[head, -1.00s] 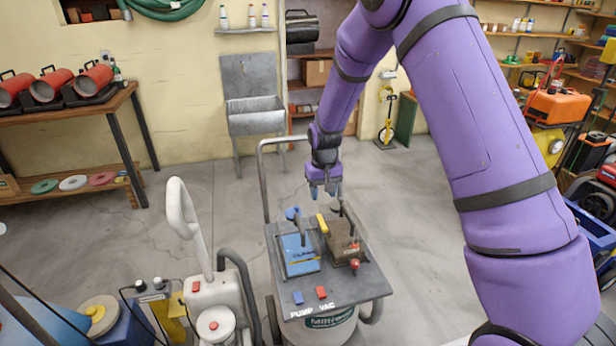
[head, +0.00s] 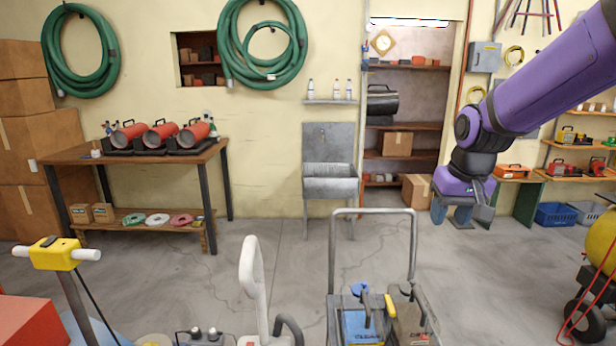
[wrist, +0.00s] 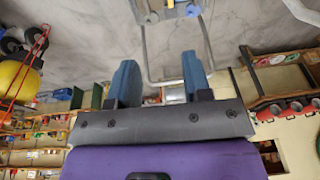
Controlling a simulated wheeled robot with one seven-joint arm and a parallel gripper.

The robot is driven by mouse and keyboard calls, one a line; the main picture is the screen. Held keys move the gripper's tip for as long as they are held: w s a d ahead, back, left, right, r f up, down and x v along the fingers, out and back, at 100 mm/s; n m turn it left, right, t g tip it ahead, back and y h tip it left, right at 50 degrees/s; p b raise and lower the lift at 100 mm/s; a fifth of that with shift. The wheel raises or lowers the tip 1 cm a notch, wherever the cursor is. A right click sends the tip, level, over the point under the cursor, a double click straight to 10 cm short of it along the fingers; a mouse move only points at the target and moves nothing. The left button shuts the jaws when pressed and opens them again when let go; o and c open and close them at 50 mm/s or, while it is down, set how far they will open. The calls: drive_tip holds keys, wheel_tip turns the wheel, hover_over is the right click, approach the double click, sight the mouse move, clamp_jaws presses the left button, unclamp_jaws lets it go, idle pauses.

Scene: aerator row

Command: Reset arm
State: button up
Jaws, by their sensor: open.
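My purple arm reaches in from the upper right of the head view. My gripper (head: 462,214) is raised in the air right of the cart's handle, with its blue fingers hanging apart. In the wrist view my gripper (wrist: 156,82) shows two blue fingers spread wide with nothing between them. The wheeled cart (head: 332,300) stands at the bottom of the head view, with a blue box (head: 362,326) and a brown box (head: 412,322) on its top. The cart's lower part is cut off by the picture edge.
A white-handled machine (head: 250,290) stands left of the cart. A bench (head: 70,155) with red cylinders is at the back left, and a grey sink (head: 330,180) stands by the wall. Shelving and a yellow tank (head: 604,245) are at right. Open floor lies between.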

drive_tip(key=s+d+r+t, duration=0.1)
drive_tip(key=s+r, duration=0.3)
drive_tip(key=s, duration=0.7)
drive_tip(key=s+d+r+t, duration=0.1)
drive_tip(key=s+r, duration=0.2)
drive_tip(key=s, duration=0.9)
drive_tip(key=shift+s+d+r+t+h, duration=0.2)
drive_tip(key=shift+d+r+t+h, duration=0.1)
drive_tip(key=shift+d+r, duration=0.1)
